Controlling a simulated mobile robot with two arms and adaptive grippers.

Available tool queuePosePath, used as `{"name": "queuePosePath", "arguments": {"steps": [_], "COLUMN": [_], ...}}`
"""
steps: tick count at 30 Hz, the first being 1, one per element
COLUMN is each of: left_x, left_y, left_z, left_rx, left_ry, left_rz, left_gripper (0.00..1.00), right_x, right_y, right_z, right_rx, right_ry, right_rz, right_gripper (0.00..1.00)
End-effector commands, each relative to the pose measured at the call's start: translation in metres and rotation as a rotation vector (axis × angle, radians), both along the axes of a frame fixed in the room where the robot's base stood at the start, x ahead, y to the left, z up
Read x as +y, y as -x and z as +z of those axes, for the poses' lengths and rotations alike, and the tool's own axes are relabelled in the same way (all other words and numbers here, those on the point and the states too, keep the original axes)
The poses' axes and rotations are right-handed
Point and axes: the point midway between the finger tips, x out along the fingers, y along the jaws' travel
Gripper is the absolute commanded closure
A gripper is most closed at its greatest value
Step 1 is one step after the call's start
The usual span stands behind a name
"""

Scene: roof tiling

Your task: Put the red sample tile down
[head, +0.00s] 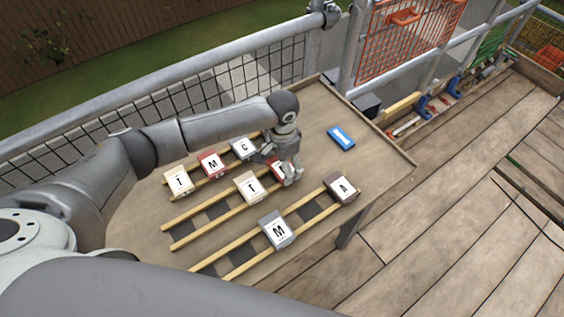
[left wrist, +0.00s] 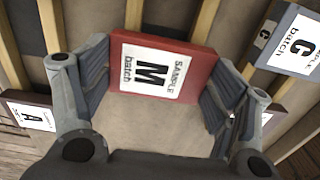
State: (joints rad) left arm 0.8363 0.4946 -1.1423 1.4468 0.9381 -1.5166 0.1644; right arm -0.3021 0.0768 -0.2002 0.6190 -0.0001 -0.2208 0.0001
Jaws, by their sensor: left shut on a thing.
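The red sample tile (left wrist: 192,70) has a white label reading "M", "SAMPLE" and "batch". In the left wrist view it sits between the two fingers of my left gripper (left wrist: 150,85), which is shut on it. In the head view the gripper (head: 288,174) is over the far rails, and the red tile (head: 277,168) is mostly hidden by the fingers. I cannot tell whether the tile touches the wooden rails beneath. My right gripper is not in view.
Around it on the rails are a grey C tile (head: 243,148), another red M tile (head: 211,163), cream T tiles (head: 250,187) (head: 178,181), a grey M tile (head: 278,231) and a brown A tile (head: 342,187). A blue item (head: 341,137) lies right on bare tabletop (head: 375,155).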

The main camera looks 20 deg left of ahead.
Motion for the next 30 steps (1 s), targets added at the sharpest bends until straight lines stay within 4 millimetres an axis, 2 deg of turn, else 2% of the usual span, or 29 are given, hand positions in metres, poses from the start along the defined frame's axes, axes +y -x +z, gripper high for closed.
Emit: {"name": "queuePosePath", "arguments": {"steps": [6, 7, 12, 23, 26, 30], "left_x": [0.000, 0.000, 0.000, 0.000, 0.000, 0.000], "left_y": [0.000, 0.000, 0.000, 0.000, 0.000, -0.001], "left_z": [-0.006, -0.007, -0.007, -0.006, 0.001, 0.023], "left_rx": [0.001, 0.001, 0.000, 0.000, -0.001, -0.004], "left_ry": [0.001, 0.001, 0.000, 0.000, 0.000, 0.002], "left_rz": [0.000, 0.000, 0.000, 0.000, 0.000, -0.001], "left_gripper": [0.48, 0.19, 0.00, 0.00, 0.00, 0.00], "right_x": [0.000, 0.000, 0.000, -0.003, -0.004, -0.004], "right_y": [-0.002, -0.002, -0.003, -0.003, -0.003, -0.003], "right_z": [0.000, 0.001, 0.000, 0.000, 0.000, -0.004], "right_rx": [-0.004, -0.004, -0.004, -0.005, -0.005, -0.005], "right_ry": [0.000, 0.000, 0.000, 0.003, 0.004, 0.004], "right_rz": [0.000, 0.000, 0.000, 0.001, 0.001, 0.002], "right_gripper": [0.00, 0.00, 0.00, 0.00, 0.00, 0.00]}}
